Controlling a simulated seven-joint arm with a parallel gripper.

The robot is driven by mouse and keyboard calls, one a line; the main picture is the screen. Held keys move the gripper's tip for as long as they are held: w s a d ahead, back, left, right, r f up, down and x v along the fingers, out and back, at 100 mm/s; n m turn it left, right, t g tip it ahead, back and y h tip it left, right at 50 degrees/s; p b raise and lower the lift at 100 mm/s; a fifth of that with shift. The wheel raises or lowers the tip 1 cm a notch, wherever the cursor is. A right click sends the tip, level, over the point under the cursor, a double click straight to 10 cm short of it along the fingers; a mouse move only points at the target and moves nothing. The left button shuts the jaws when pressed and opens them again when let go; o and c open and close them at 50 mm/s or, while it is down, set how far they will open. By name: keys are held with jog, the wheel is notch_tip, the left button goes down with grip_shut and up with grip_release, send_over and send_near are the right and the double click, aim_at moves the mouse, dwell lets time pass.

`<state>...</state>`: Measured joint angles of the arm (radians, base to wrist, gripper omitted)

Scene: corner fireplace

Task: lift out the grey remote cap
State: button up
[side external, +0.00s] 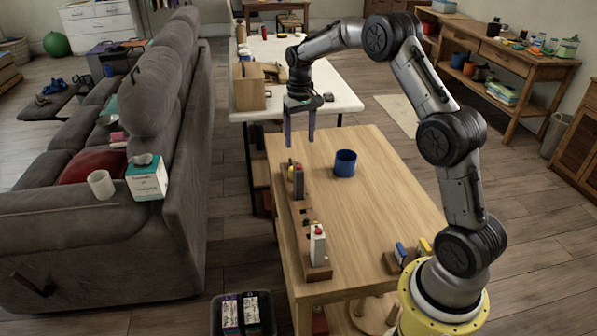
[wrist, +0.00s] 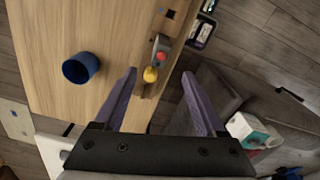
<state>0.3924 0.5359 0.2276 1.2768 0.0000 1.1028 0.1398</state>
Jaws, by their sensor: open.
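A long wooden rack (side external: 305,222) with slots runs along the left edge of the wooden table. A grey piece with red and yellow parts (side external: 298,180) stands in its far part. A pale grey piece with a red top (side external: 318,245) stands upright at its near end. I cannot tell for sure which one is the remote cap. My gripper (side external: 300,138) is open and empty, pointing down above the table's far end, beyond and above the far grey piece. In the wrist view, a grey piece with a red button (wrist: 161,50) and a yellow knob (wrist: 151,74) show between the fingertips.
A blue cup (side external: 345,163) stands right of the rack; it also shows in the wrist view (wrist: 81,68). A small holder with blue and yellow items (side external: 402,252) sits near my base. A grey sofa (side external: 150,200) stands to the left. The table's middle is clear.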

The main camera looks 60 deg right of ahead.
aim_at(299, 166)
jog(key=f, duration=1)
jog(key=shift+a+f, duration=0.2)
jog(key=shift+f, duration=0.2)
grip_shut()
